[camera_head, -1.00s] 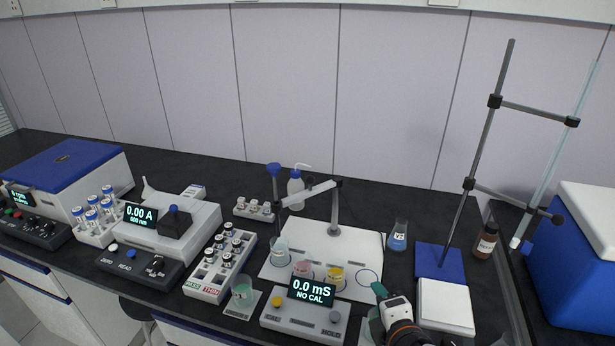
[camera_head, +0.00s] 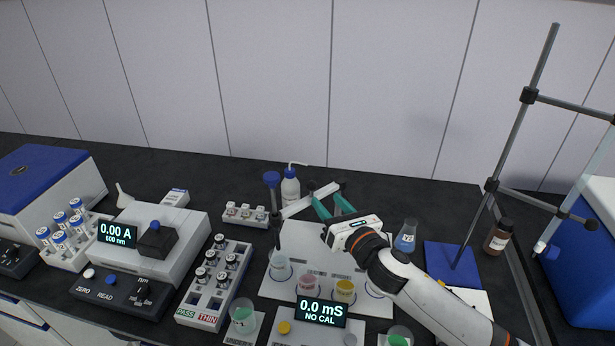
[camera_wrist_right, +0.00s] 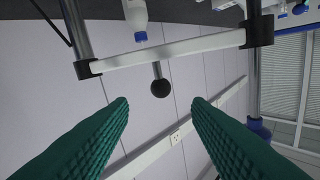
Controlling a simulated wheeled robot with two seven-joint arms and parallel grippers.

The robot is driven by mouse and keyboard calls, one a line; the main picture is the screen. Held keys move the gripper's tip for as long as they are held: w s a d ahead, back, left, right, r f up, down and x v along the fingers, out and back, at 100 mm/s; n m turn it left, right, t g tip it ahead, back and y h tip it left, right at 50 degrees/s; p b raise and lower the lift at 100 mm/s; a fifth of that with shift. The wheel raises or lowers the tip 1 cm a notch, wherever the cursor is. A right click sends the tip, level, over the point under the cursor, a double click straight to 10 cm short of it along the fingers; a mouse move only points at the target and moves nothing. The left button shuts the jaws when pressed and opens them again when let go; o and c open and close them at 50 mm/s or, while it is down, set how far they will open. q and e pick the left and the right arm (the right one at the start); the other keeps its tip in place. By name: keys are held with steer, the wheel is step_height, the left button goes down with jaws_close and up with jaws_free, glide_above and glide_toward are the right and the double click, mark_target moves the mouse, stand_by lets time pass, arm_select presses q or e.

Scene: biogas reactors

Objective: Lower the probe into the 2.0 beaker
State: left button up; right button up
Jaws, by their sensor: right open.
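The probe (camera_head: 275,215) hangs upright with a blue cap on the end of a pale swing arm (camera_head: 312,200). Its lower end is at or just above a clear beaker (camera_head: 281,268); I cannot tell whether it is inside. A pink beaker (camera_head: 307,284) and a yellow beaker (camera_head: 345,290) stand to the right on the white board (camera_head: 305,240). I cannot read which is 2.0. My right gripper (camera_head: 331,204) is open and empty, its green fingers near the swing arm. The right wrist view shows the arm (camera_wrist_right: 170,48) and a black knob (camera_wrist_right: 160,88) ahead between the fingers.
The meter (camera_head: 320,312) in front reads 0.0 mS, NO CAL. A wash bottle (camera_head: 290,188) stands behind the probe. A blue-liquid flask (camera_head: 405,236) and a stand on a blue base (camera_head: 453,262) are to the right. Green-liquid beakers (camera_head: 242,315) (camera_head: 398,338) are in front.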

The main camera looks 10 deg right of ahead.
mark_target(315, 189)
steer(key=p+x, duration=0.1)
steer(key=x, duration=0.8)
steer(key=shift+w+a+f, duration=0.1)
steer(key=shift+w+a, duration=0.05)
steer(key=shift+w, duration=0.2)
steer(key=shift+w+f, duration=0.1)
steer(key=shift+w, duration=0.05)
steer(key=shift+c, duration=0.5)
jaws_close()
